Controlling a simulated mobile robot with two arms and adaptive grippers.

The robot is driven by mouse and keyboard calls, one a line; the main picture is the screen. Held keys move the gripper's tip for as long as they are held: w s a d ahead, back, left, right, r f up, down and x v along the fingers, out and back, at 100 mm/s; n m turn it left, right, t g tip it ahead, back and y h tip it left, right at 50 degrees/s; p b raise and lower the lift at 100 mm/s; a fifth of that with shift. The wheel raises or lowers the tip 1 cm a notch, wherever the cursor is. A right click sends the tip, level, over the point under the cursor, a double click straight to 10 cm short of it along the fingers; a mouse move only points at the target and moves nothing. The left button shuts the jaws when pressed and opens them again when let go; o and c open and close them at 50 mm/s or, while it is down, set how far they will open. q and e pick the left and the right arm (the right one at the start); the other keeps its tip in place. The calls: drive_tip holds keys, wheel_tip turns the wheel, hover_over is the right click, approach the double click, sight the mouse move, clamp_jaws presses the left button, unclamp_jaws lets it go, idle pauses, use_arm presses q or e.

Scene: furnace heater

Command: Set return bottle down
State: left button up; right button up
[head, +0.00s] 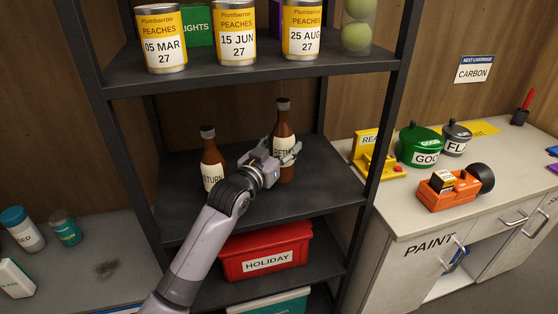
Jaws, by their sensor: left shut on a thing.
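A brown bottle with a black cap and a return label (283,128) is upright at the middle shelf (320,185) of the dark rack. My left gripper (284,156) is shut on this bottle, and its fingers cover part of the label. I cannot tell whether the bottle's base touches the shelf. A second brown return bottle (212,157) stands on the same shelf to the left, apart from the held one and partly behind my left arm. My right gripper is not in view.
Dated peach cans (237,48) stand on the shelf above. A red holiday bin (266,260) sits on the shelf below. At right, a white counter (400,200) carries an orange device (450,192) and a green pot (418,143). The shelf right of the held bottle is clear.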

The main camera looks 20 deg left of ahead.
use_arm(q)
drive_tip(key=shift+w+f, duration=0.15)
drive_tip(key=shift+f, duration=2.05)
drive_tip(key=shift+d, duration=0.1)
drive_tip(key=o, duration=1.4)
drive_tip(key=shift+f, duration=0.2)
drive_tip(key=shift+o, duration=0.2)
drive_tip(key=shift+r, duration=0.15)
drive_tip(key=s+a, duration=0.2)
drive_tip(key=s, duration=0.9)
drive_tip(key=shift+s+a+b, duration=0.2)
drive_tip(key=shift+s+b, duration=0.15)
drive_tip(key=shift+s, duration=0.05)
